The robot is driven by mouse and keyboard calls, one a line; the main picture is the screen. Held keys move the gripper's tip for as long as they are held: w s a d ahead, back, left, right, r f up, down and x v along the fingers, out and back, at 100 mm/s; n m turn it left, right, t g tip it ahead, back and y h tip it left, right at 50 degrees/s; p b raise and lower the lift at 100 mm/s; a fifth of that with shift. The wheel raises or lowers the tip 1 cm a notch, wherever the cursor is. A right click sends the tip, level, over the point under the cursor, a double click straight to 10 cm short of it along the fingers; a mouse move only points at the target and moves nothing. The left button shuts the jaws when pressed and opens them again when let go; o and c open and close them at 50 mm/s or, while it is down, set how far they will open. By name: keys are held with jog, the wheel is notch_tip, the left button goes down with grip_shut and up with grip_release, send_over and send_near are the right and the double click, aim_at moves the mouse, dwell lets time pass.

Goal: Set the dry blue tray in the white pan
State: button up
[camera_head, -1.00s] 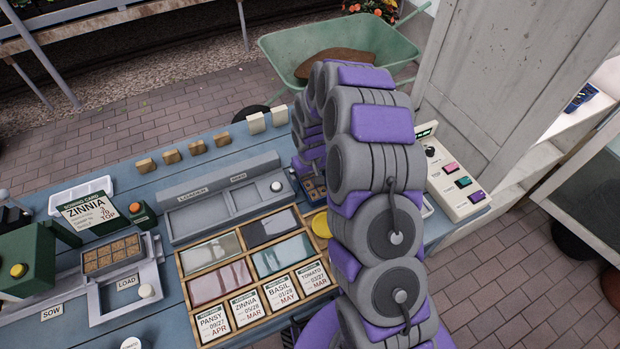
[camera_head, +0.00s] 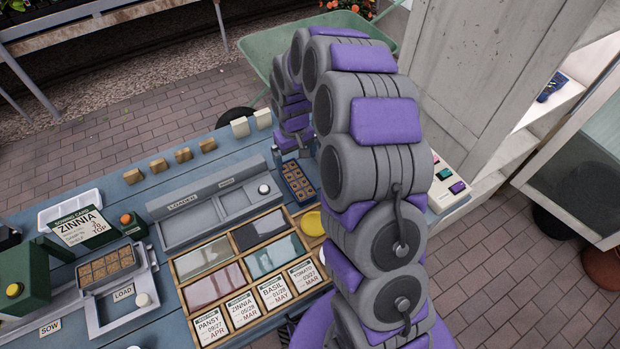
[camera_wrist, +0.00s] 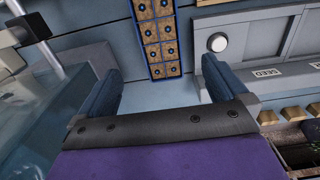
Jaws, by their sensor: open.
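A blue tray (camera_head: 298,182) with brown filled cells lies on the blue bench beside the grey loader, left of my arm. In the wrist view the blue tray (camera_wrist: 158,42) shows just beyond the fingertips, roughly centred between them. My gripper (camera_wrist: 158,78) is open, with nothing between its fingers. In the head view my gripper (camera_head: 290,143) is at the tray's far end and partly hidden by my arm. A shallow white pan (camera_head: 58,208) stands at the bench's left, partly behind the zinnia sowing card. Whether the blue tray is dry cannot be told.
The grey loader (camera_head: 180,225) lies left of the blue tray. A wooden seed case (camera_head: 240,315) and a yellow dish (camera_head: 312,224) are in front. Several small blocks line the back edge. A sowing station with another cell tray (camera_head: 106,266) is at left. A button panel (camera_head: 447,188) is at right.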

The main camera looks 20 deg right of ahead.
jog(key=s+a+r, duration=0.1)
jog(key=s+r, duration=1.2)
jog(key=s, duration=0.2)
jog(key=s+r+m+g, duration=0.1)
jog(key=s+r, duration=0.1)
jog(key=s, duration=0.9)
jog(key=s+r+m+g, duration=0.1)
jog(key=s+r, duration=0.2)
jog(key=s, duration=0.9)
jog(key=n+t+p, duration=0.2)
send_over(296, 178)
notch_tip(296, 178, down, 13)
jog(key=f+b, duration=0.1)
jog(key=f, duration=0.5)
jog(key=f+b, duration=0.2)
jog(key=f, duration=0.4)
jog(key=shift+a+f, duration=0.2)
jog(key=shift+f, duration=0.05)
jog(key=shift+s+d+f+b, duration=0.15)
jog(key=shift+f+b, duration=0.7)
jog(key=shift+f, duration=1.75)
